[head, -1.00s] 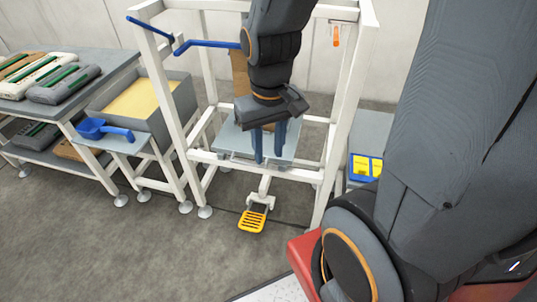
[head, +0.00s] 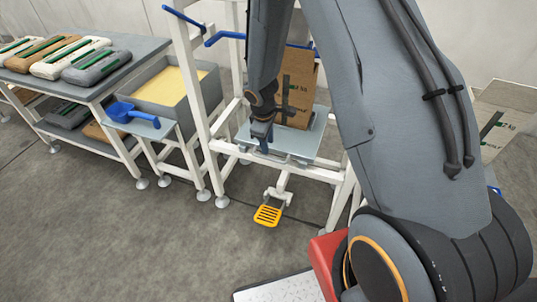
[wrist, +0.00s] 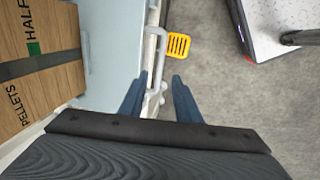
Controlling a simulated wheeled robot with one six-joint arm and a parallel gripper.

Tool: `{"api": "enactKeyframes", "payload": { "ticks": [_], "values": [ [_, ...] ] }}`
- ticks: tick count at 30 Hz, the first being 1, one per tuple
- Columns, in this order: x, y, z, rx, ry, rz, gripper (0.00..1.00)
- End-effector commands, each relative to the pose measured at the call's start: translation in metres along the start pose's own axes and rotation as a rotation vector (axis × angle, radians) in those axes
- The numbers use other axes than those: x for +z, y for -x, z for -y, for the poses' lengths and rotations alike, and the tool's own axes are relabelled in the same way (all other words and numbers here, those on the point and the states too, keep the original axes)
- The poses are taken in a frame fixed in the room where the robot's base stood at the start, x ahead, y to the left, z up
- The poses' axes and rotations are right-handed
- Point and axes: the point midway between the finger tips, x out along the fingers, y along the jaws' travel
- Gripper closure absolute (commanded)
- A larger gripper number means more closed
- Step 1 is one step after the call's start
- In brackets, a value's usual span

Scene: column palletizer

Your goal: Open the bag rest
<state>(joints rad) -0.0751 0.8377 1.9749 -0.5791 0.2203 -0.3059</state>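The bag rest appears to be the grey-blue plate (head: 325,137) low inside the white frame. It also shows in the wrist view (wrist: 112,40). A brown paper bag (head: 299,88) stands on it, and its printed side shows in the wrist view (wrist: 38,70). A pale bar with a bent handle (wrist: 156,62) runs along the plate's front edge. My gripper (head: 262,140) is at the plate's front left edge. In the wrist view my gripper (wrist: 158,100) has its fingers apart, with the bar between them. I cannot tell whether they touch it.
A yellow pedal (head: 268,215) sits below the frame's front. The white frame (head: 213,125) has posts close to my arm. To the left are a bin of yellow grain (head: 170,85), a blue scoop (head: 122,112) and a table of filled bags (head: 60,58).

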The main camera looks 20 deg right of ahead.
Motion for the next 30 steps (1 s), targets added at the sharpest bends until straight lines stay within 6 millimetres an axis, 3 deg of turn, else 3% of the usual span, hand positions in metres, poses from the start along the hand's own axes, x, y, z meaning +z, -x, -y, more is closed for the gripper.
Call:
{"api": "enactKeyframes", "payload": {
  "ticks": [18, 30],
  "values": [
    [-0.001, -0.076, 0.0, -0.001, 0.012, 0.0, 0.7],
    [-0.001, -0.082, 0.0, 0.0, 0.011, -0.001, 0.72]
  ]
}}
